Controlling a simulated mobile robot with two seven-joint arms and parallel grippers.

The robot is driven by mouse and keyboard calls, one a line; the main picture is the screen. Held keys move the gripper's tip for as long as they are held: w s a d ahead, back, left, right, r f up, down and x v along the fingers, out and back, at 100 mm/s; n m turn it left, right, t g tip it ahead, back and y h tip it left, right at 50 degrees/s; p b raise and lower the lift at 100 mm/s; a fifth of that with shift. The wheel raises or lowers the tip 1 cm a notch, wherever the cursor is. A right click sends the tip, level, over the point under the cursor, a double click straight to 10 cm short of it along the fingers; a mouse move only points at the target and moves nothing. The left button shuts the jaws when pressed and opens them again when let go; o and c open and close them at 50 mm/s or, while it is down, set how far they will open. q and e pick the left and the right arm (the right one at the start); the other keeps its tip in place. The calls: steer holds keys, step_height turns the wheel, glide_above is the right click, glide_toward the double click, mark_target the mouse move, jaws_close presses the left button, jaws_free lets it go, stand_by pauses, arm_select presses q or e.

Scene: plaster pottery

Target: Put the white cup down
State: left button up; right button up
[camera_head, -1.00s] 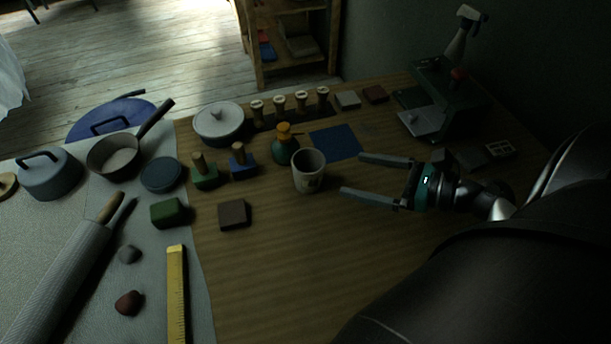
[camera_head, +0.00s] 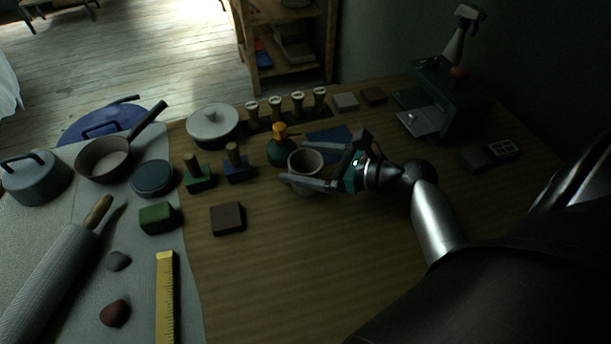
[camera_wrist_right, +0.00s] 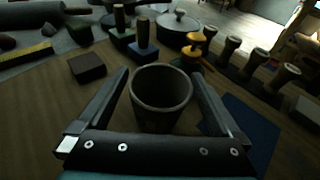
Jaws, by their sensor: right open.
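The white cup (camera_head: 304,161) stands upright on the wooden table, dim in the low light. My right gripper (camera_head: 302,168) reaches it from the right with its fingers open, one on either side of the cup. In the right wrist view the cup (camera_wrist_right: 161,97) stands between the two open fingers of my right gripper (camera_wrist_right: 160,84), with gaps visible on both sides. The fingers hide part of the cup's lower body in the head view. My left gripper is not in view.
A dark brown block (camera_head: 228,218) lies at front left. The table front (camera_head: 290,270) is clear.

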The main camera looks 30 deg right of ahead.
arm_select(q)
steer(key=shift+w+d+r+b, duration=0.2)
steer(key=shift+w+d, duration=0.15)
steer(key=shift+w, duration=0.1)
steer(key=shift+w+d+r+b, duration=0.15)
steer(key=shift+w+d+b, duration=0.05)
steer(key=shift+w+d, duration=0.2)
arm_select(e)
steer(key=shift+x, duration=1.35)
steer(key=c, duration=1.5)
steer(key=shift+r, duration=0.1)
